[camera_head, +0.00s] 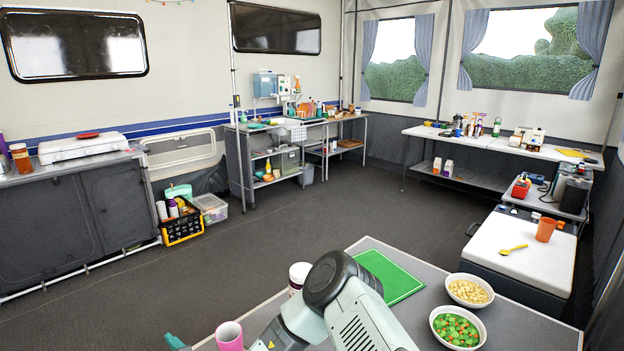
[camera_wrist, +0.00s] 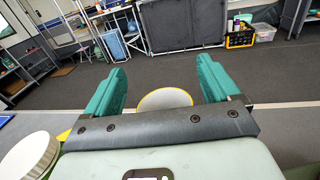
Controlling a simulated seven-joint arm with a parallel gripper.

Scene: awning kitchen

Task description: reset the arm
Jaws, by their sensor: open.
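My gripper shows in the wrist view (camera_wrist: 162,78), with its two teal fingers spread wide apart and nothing held between them. A pale round thing with a yellow rim (camera_wrist: 165,98) shows behind the gap between the fingers, apart from them; I cannot tell what it is. In the head view my arm reaches in over the front of the grey table (camera_head: 510,325). A teal finger tip (camera_head: 176,342) shows at the bottom edge, left of a pink cup (camera_head: 229,337). The rest of the gripper is hidden or out of frame there.
A white-lidded jar (camera_head: 299,275) stands behind my arm. A green board (camera_head: 390,279), a bowl of beige pieces (camera_head: 469,290) and a bowl of green and orange pieces (camera_head: 457,328) are to the right. A white chest with an orange cup (camera_head: 545,230) stands beyond. The floor between is clear.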

